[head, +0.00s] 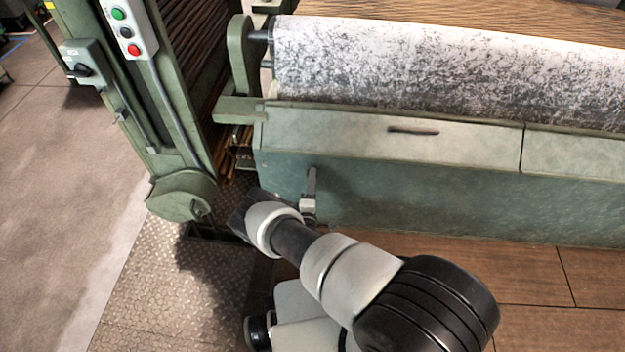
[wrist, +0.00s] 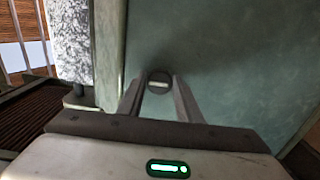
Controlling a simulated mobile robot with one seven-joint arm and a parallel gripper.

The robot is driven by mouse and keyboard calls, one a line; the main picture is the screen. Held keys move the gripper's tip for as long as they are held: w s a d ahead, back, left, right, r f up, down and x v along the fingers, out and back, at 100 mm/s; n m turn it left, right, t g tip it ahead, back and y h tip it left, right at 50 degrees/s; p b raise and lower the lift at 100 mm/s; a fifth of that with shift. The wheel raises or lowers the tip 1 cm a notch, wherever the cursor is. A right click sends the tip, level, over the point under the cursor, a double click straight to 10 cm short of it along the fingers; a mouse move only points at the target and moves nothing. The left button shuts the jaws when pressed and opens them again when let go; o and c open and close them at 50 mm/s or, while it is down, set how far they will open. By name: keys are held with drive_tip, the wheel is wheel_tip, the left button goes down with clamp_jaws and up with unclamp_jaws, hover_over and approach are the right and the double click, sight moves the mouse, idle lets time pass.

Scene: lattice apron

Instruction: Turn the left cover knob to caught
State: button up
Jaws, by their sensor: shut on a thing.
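The left cover knob (wrist: 158,77) is a small dark round knob with a pale bar across it, on the green front cover panel (head: 420,195). In the wrist view its pale bar lies level across the picture. My gripper (wrist: 158,92) has one finger on each side of the knob and is shut on it. In the head view my gripper (head: 310,188) is at the left end of the panel, and its fingers hide the knob. I see no marking that tells the knob's setting.
A white speckled roller (head: 440,70) lies above the cover's sloped top, which has a dark handle slot (head: 413,131). A green post with a button box (head: 127,30) stands at left. A patterned metal plate (head: 180,285) covers the floor below; open floor lies farther left.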

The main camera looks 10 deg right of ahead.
drive_tip(key=shift+w, duration=0.1)
idle(0.4)
drive_tip(key=o, duration=1)
drive_tip(key=shift+a, duration=0.1)
